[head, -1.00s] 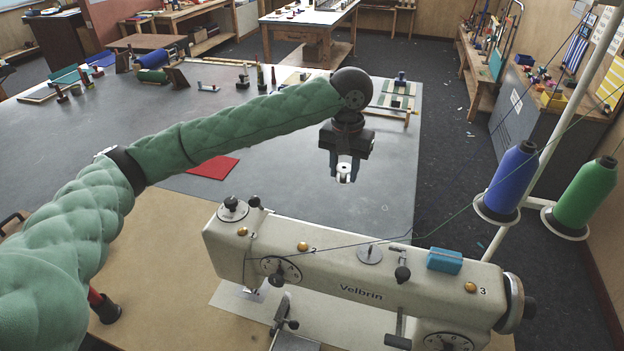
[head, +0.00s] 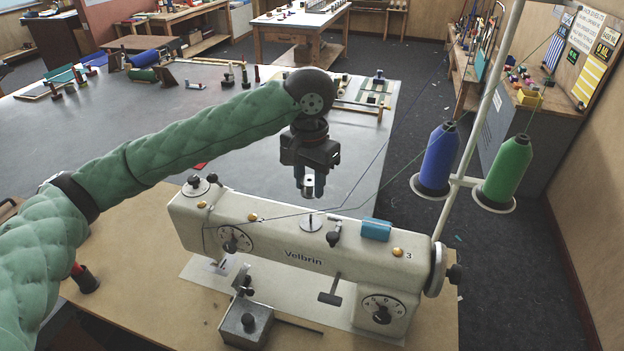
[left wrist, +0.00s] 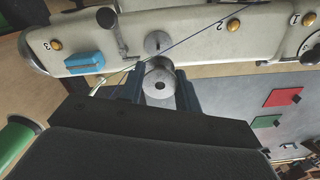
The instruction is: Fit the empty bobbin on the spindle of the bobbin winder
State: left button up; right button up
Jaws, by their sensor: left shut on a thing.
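My left gripper (head: 309,190) is shut on a small pale metal bobbin (head: 308,187). In the left wrist view the empty bobbin (left wrist: 160,86) sits between the blue-grey fingers, its round face and central hole showing. The cream sewing machine (head: 290,245) has a flat metal disc with a small centre pin (head: 311,223) on top, which looks like the winder's spindle. A black-knobbed lever (head: 333,232) stands beside it. The bobbin is apart from the disc, a little above and behind it in the head view. The disc also shows in the left wrist view (left wrist: 157,42). My right gripper is not in view.
Thread runs across the machine top near the disc. A blue block (head: 376,229) lies on the machine to the right. A blue cone (head: 438,160) and a green cone (head: 504,170) stand on a pole at right. The grey table (head: 130,120) behind is largely clear.

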aim_at(311, 195)
pick_arm(q)
jog(key=shift+s+d+r, duration=0.15)
jog(key=shift+s+d, duration=0.1)
jog(key=shift+s, duration=0.05)
jog(key=shift+w+a, duration=0.15)
jog(key=shift+w, duration=0.05)
jog(key=shift+p, duration=0.7)
jog(key=shift+s+f, duration=0.1)
jog(key=shift+f, duration=0.6)
jog(key=shift+f+b, duration=0.35)
jog(key=shift+f, duration=1.45)
jog(key=shift+f, duration=2.1)
jog(key=o, duration=1)
jog(key=shift+o, duration=0.2)
